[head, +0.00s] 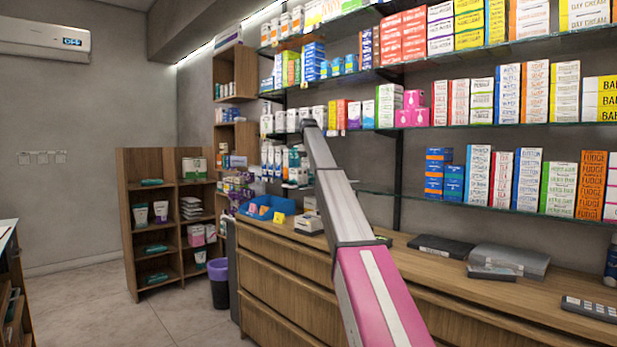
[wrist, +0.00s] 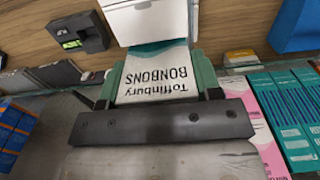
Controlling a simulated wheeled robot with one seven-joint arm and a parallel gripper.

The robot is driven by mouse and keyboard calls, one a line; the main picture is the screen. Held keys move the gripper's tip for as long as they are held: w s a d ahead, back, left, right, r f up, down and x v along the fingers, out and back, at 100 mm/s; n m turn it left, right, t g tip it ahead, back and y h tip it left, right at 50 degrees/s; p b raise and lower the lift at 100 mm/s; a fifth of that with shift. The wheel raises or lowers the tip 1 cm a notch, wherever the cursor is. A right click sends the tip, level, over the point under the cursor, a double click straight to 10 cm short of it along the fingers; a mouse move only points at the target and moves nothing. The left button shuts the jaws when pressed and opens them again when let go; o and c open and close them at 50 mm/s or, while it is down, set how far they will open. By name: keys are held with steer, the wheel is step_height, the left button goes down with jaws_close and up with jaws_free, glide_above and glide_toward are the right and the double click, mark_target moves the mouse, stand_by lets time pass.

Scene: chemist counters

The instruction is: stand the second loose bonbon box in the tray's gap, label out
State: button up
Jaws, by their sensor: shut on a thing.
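In the wrist view my gripper (wrist: 160,84) is shut on a pale bonbon box (wrist: 158,72). The box lettering reads "Toffinbury BONBONS", upside down in that picture, and the label side faces the camera. Green finger parts flank the box, and a dark gripper bar crosses in front of its near end. In the head view my arm reaches toward the back shelves; the gripper and held box cannot be made out there. A blue tray (head: 283,205) stands on the far left of the counter, with small orange and yellow pieces by it. Its gap cannot be made out.
The wood counter (head: 420,262) carries dark flat cases (head: 509,260) and a keypad device (head: 590,309). Glass shelves of cartons rise behind it. In the wrist view a white block (wrist: 148,22) adjoins the held box, and teal boxes (wrist: 283,112) lie to the right.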

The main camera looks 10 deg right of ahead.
mark_target(308, 174)
steer(key=shift+f, duration=2.2)
steer(key=shift+f, duration=0.1)
steer(key=o, duration=1)
